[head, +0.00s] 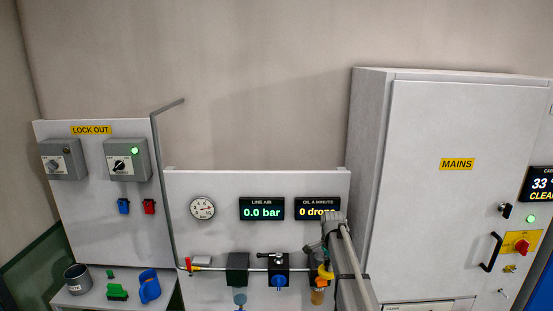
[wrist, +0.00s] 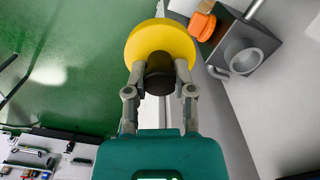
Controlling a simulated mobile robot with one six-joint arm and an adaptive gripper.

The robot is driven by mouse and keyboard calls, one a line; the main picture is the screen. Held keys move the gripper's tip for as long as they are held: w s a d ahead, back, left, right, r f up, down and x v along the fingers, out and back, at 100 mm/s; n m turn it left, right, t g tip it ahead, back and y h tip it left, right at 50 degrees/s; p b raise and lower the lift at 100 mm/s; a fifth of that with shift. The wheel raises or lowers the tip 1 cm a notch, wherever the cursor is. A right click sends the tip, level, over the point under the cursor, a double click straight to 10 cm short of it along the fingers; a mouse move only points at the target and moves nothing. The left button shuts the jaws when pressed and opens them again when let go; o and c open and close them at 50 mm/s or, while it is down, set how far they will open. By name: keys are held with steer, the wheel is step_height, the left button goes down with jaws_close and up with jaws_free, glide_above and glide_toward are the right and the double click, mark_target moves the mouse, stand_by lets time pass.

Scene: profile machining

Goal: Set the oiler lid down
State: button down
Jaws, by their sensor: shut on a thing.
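The oiler lid appears as a yellow disc (wrist: 160,45) with a black knob (wrist: 160,74) in the wrist view. My gripper (wrist: 160,76) is shut on the black knob, one finger on each side, with the disc beyond the fingertips. In the head view the yellow lid (head: 325,273) shows at the end of my gripper (head: 326,260), in front of the air line panel. There it overlaps the oiler unit with its amber bowl (head: 317,297). I cannot tell from this view whether lid and oiler touch.
The air line panel (head: 190,240) carries a pressure gauge (head: 203,208) and two displays. A small shelf at left holds a dark cup (head: 76,278) and a blue part (head: 149,286). The MAINS cabinet (head: 440,200) stands at right. A grey block with a round opening (wrist: 243,55) is beside the lid.

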steer(key=shift+s+f+b, duration=0.15)
steer(key=shift+b, duration=0.15)
steer(key=shift+w+f+b, duration=0.2)
steer(key=shift+f+b, duration=0.1)
steer(key=shift+f, duration=0.2)
steer(key=shift+s+f+b, duration=0.15)
steer(key=shift+f+b, duration=0.45)
steer(key=shift+b, duration=0.15)
step_height(320, 180, down, 17)
steer(key=b, duration=1.7)
steer(key=shift+a, duration=0.15)
